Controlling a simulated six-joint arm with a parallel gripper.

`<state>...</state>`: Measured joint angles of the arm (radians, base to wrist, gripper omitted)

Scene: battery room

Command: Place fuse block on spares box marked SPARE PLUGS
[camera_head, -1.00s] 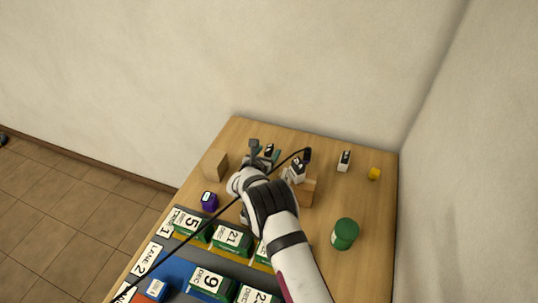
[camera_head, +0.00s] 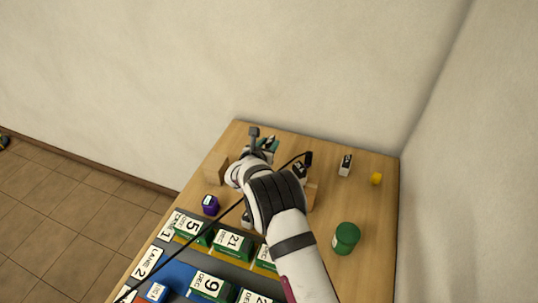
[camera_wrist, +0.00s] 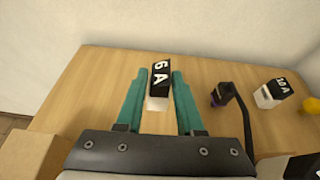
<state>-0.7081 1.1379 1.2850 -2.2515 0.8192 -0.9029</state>
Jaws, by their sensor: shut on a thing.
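My gripper (camera_wrist: 158,88) has teal fingers shut on a fuse block (camera_wrist: 160,76) with a black top marked 6 A and a pale lower part. In the head view my gripper (camera_head: 266,145) is above the far part of the table, and its fingers largely hide the block. A plain wooden box (camera_head: 215,173) stands just left of my wrist, partly covered by it; it also shows at the lower left of the wrist view (camera_wrist: 35,158). A second wooden box (camera_head: 313,194) is mostly behind my arm. No SPARE PLUGS lettering is readable on either box.
A white block marked 10 A (camera_wrist: 269,94) and a yellow object (camera_head: 376,178) are to the right. A dark plug with a cable (camera_wrist: 222,94) is nearer the gripper. A green jar (camera_head: 346,238), a purple item (camera_head: 210,204) and numbered green batteries (camera_head: 233,243) stand nearer.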

